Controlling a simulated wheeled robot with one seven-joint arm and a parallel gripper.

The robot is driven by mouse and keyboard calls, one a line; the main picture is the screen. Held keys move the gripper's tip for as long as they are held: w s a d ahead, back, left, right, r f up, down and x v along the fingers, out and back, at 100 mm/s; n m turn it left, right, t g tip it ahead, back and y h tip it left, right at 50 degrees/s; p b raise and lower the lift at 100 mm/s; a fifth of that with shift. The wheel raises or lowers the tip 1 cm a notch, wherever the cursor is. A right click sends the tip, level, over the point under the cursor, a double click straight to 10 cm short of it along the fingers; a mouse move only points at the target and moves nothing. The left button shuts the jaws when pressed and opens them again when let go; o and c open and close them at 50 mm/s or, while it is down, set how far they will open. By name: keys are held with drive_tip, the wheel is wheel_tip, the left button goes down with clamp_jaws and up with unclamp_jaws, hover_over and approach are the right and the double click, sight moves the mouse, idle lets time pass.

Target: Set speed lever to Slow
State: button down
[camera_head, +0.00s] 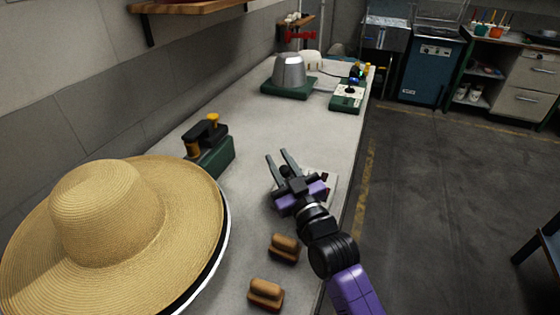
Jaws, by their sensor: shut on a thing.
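My gripper (277,158) is over the right part of the bench, its two fingers pointing away toward the back. A dark round knob (285,170) shows between the fingers, and the gripper is shut on it. It looks like the speed lever's knob. A pale panel (330,181) under the gripper is mostly hidden by it, so no Slow mark or lever setting can be read. Farther back, a green control box (347,97) with a pale top carries small levers and lit lamps; its labels are too small to read.
A wide straw hat (110,215) fills the near left. A green block with a black and yellow handle (207,147) stands behind it. Two wooden brushes (285,247) lie near my arm. A metal hat form (289,70) stands farther back. The bench's middle is clear.

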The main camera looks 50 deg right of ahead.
drive_tip(key=shift+w+a+r, duration=0.15)
drive_tip(key=shift+a+r, duration=0.15)
drive_tip(key=shift+a, duration=0.05)
drive_tip(key=c, duration=1.3)
unclamp_jaws()
drive_tip(key=shift+o, duration=0.6)
drive_tip(key=shift+d+f, duration=0.1)
drive_tip(key=shift+d, duration=0.05)
wheel_tip(320, 180, up, 20)
drive_tip(key=p, duration=0.2)
